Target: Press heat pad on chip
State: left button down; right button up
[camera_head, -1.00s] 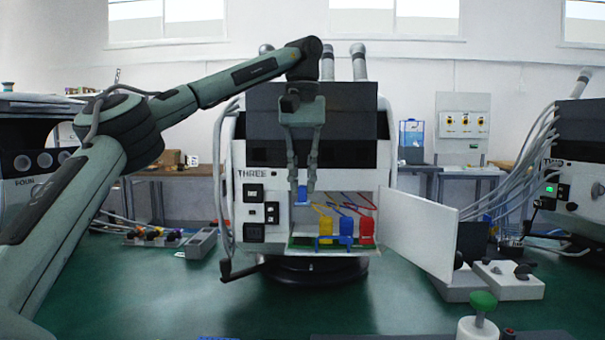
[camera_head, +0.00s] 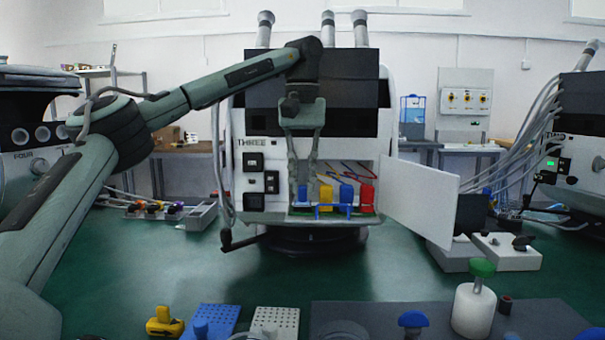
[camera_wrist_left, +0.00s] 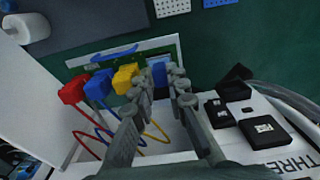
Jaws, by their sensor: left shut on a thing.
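The machine marked THREE (camera_head: 250,160) stands in the middle with its front compartment open. My left gripper (camera_head: 303,198) reaches down in front of it, at the left of the opening. Its fingers are shut on a small blue block (camera_wrist_left: 159,72), possibly the heat pad. The block is low in the compartment, beside the yellow block (camera_wrist_left: 124,78), a second blue block (camera_wrist_left: 98,86) and the red block (camera_wrist_left: 72,90). A green board (camera_wrist_left: 168,47) with a light frame lies at these blocks. I cannot make out the chip, or whether the held block touches the board.
The white door (camera_head: 420,198) stands open to the right. Black button boxes (camera_wrist_left: 263,131) are on the machine face near the gripper. A crank handle (camera_head: 238,240) sticks out at lower left. Pegboards and a green-topped knob (camera_head: 482,268) are at the front.

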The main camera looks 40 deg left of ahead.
pick_arm(q)
jog(key=shift+f, duration=0.45)
dwell(1.1)
jog(key=c, duration=1.4)
grip_release()
jog(key=shift+c, duration=0.2)
notch_tip(320, 180, up, 12)
